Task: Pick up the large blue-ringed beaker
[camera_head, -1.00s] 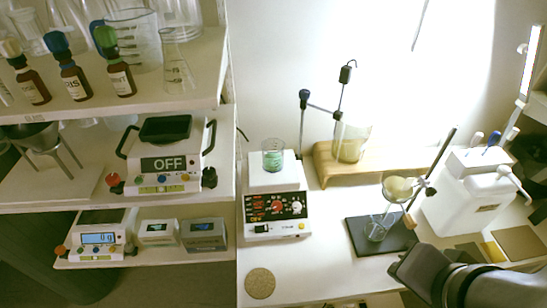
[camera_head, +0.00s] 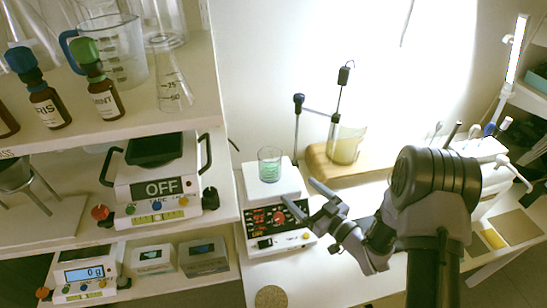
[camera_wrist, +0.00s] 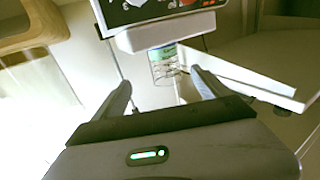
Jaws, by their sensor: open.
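A clear beaker (camera_head: 270,166) with green content stands upright on the white top of the hotplate stirrer (camera_head: 266,192). It also shows in the wrist view (camera_wrist: 165,67), between and beyond the fingers, with a bluish-green band. I cannot tell for sure that this band is the blue ring. My gripper (camera_head: 299,191) is open and empty, to the right of the beaker and apart from it, fingers pointing up-left towards it. A larger clear beaker (camera_head: 122,68) stands on the upper left shelf behind the bottles, with blue beside it.
Brown bottles (camera_head: 104,98) and an Erlenmeyer flask (camera_head: 170,95) stand on the upper shelf (camera_head: 150,116). Its right edge lies left of the hotplate. A beaker of yellowish liquid (camera_head: 345,148) stands on a wooden board behind my gripper. A balance (camera_head: 158,190) is on the shelf below.

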